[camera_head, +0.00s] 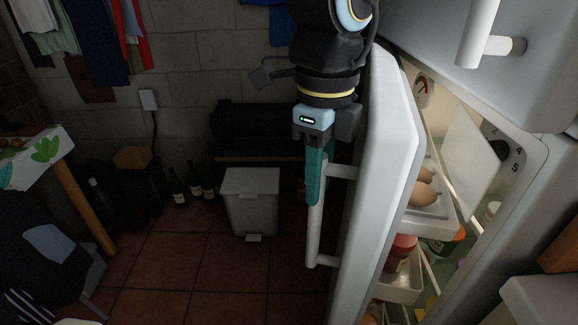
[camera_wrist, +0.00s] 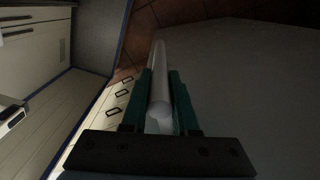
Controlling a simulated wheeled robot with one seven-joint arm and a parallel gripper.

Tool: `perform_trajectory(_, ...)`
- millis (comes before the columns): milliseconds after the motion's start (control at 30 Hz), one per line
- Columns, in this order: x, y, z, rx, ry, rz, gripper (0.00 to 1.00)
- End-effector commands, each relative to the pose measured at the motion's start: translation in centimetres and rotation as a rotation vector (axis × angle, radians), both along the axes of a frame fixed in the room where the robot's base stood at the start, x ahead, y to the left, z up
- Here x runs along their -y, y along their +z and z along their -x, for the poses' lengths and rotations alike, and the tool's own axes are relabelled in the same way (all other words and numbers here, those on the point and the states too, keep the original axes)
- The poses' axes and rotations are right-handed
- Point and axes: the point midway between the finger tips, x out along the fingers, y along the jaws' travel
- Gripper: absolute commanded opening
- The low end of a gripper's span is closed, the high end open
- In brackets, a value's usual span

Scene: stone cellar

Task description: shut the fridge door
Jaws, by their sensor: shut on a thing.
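The white fridge door (camera_head: 388,150) stands partly open in the head view, its inner shelves with eggs (camera_head: 422,190) and jars facing right. Its white bar handle (camera_head: 315,225) is on the left, outer face. My gripper (camera_head: 316,180) is at the upper part of this handle, with teal fingers pointing down. In the wrist view, the handle (camera_wrist: 158,95) lies between the two fingers (camera_wrist: 160,105), and my gripper is shut on it. The fridge body (camera_head: 520,190) is to the right, with a gap between it and the door. The lower end of the door is cut off.
A white pedal bin (camera_head: 251,200) stands on the tiled floor left of the door. Dark bottles (camera_head: 195,185) stand by the back wall. A table (camera_head: 45,160) and a dark chair (camera_head: 45,240) are at the left. The upper fridge door (camera_head: 440,40) has its own handle (camera_head: 480,35). Floor between is clear.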

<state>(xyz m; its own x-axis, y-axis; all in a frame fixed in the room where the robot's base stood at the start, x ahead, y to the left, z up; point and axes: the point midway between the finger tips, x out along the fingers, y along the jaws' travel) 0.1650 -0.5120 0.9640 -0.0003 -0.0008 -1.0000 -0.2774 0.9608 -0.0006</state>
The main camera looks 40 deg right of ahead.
Motion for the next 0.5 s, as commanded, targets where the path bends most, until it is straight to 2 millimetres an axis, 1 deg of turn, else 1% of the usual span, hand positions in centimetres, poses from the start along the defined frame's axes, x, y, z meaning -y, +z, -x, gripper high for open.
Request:
perform_trajectory(33, 0.1, 0.0, 0.5, 0.0, -0.006, -0.005, 0.0)
perform_trajectory(200, 0.5, -0.1, 1.5, 0.0, -0.005, -0.004, 0.0)
perform_trajectory(500, 0.7, -0.1, 1.9, 0.0, -0.005, -0.004, 0.0)
